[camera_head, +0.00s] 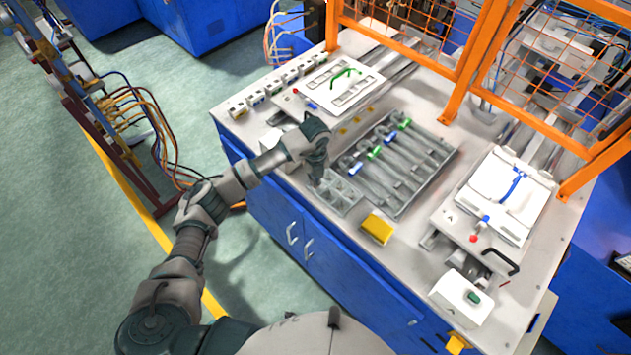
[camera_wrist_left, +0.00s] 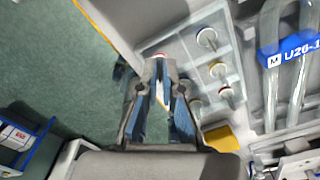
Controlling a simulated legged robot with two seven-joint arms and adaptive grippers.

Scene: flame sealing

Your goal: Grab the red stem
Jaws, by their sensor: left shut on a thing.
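My left gripper (camera_head: 317,182) reaches down over the near left corner of a small grey compartment tray (camera_head: 347,207) on the workbench. In the left wrist view the fingers of my left gripper (camera_wrist_left: 160,68) are closed together at the tips. A small pale piece with a reddish edge, seemingly the red stem (camera_wrist_left: 159,55), shows at the tips, mostly hidden by the fingers. My right gripper is not visible.
A larger grey tray (camera_head: 448,153) of metal tubes with coloured clips lies right of the small tray. A yellow block (camera_head: 378,227) sits near the bench front. A white fixture (camera_head: 510,195) stands at the right, and an orange guard frame (camera_head: 470,60) rises behind.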

